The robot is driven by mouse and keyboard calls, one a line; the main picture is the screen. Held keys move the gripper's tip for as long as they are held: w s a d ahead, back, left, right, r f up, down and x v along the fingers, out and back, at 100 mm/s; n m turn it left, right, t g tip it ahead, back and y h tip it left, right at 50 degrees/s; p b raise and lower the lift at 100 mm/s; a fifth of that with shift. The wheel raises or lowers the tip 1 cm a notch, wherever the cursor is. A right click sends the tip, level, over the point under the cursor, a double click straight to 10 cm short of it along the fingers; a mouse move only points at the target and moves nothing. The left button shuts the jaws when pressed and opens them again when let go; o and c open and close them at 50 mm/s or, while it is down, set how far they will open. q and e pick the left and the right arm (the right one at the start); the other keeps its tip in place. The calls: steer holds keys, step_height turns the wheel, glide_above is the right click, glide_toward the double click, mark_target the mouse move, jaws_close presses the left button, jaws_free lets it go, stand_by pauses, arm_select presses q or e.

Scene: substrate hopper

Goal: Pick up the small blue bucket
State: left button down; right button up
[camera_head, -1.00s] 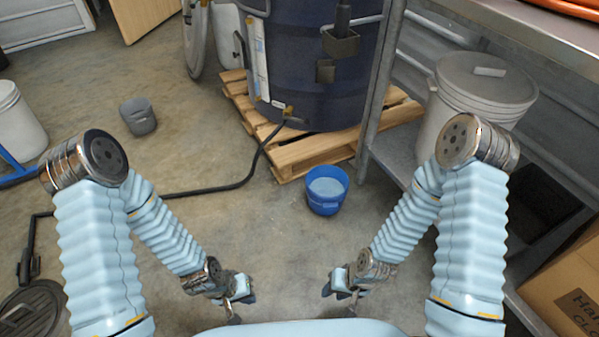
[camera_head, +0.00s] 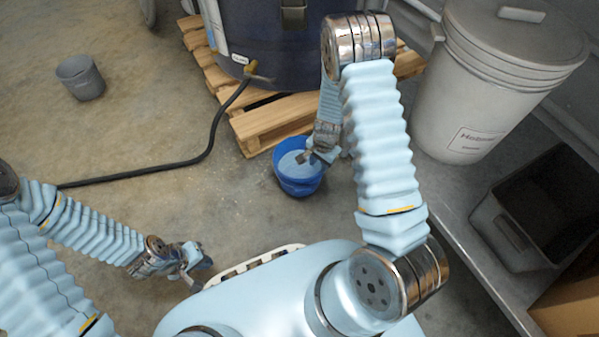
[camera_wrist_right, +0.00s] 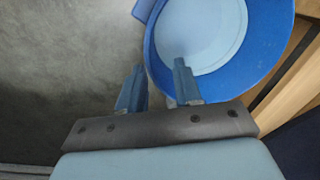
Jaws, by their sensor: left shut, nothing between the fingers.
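The small blue bucket (camera_head: 287,182) stands upright on the concrete floor beside the wooden pallet, with a pale surface inside. My right gripper (camera_head: 308,157) is at the bucket's rim, its arm partly covering the bucket's right side. In the right wrist view, the bucket (camera_wrist_right: 262,75) fills the upper right. The fingers of my right gripper (camera_wrist_right: 158,85) are apart there, one outside the bucket's near wall and one over its inside. I cannot tell whether they touch it. My left gripper (camera_head: 196,268) is shut and empty, low and well left of the bucket.
The pallet (camera_head: 265,122) carries a large dark blue drum (camera_head: 270,60) right behind the bucket. A black hose (camera_head: 190,162) crosses the floor to the left. A lidded white bucket (camera_head: 470,100) and a dark bin (camera_head: 520,255) stand at right. A grey bucket (camera_head: 82,80) is far left.

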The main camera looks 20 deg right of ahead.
mark_target(319, 177)
step_height(319, 177, down, 6)
steer(key=shift+s+f+b, duration=0.1)
steer(key=shift+f+b, duration=0.05)
steer(key=shift+b, duration=0.85)
steer(key=shift+c, duration=0.3)
jaws_close()
stand_by(0.4)
